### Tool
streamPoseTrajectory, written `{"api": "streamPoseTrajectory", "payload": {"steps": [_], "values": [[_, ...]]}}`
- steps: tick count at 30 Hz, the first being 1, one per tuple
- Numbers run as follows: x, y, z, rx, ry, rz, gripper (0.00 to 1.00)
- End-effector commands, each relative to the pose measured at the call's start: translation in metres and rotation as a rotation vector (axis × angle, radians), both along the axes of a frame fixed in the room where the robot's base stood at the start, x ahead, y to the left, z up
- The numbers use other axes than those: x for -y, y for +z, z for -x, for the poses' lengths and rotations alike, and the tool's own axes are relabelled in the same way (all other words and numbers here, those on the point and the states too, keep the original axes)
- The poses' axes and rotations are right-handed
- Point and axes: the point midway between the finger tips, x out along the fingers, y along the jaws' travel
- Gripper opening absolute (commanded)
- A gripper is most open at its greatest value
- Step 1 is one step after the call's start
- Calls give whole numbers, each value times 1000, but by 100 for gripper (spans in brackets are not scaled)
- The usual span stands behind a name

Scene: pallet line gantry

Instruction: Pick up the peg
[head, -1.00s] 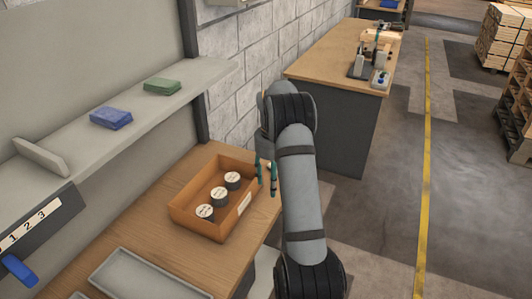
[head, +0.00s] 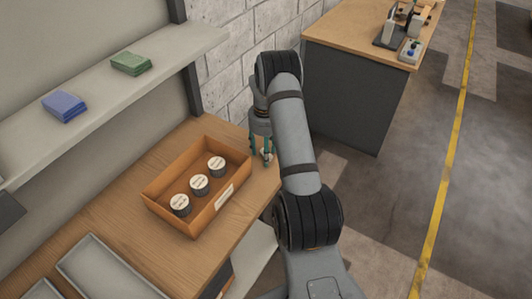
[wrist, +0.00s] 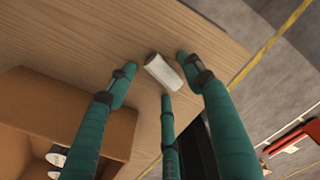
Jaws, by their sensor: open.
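The peg appears as a short pale grey-white piece (wrist: 165,72) on the wooden bench top, lying between my fingertips in the wrist view. In the head view only a small pale bit of it (head: 267,157) shows by the fingers. My gripper (head: 261,158) points down over the bench, just right of the orange bin. Its teal fingers (wrist: 158,83) are spread in the wrist view, with fingertips around the peg and a visible gap on either side. I cannot tell whether any fingertip touches the bench.
An orange bin (head: 230,199) with three round-topped dark cans (head: 199,185) stands close left of my gripper. The bench's edge is just to the right. A grey tray (head: 80,257) lies nearer me. A shelf (head: 150,72) holds blue and green packs. Another bench stands behind.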

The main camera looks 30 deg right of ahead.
Motion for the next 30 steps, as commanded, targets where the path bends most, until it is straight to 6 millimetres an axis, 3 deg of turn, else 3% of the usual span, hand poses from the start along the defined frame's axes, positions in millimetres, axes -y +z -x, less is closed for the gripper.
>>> {"api": "streamPoseTrajectory", "payload": {"steps": [6, 30], "values": [[0, -1, 0, 1, -1, 0, 51], [0, 0, 0, 1, -1, 0, 4]]}}
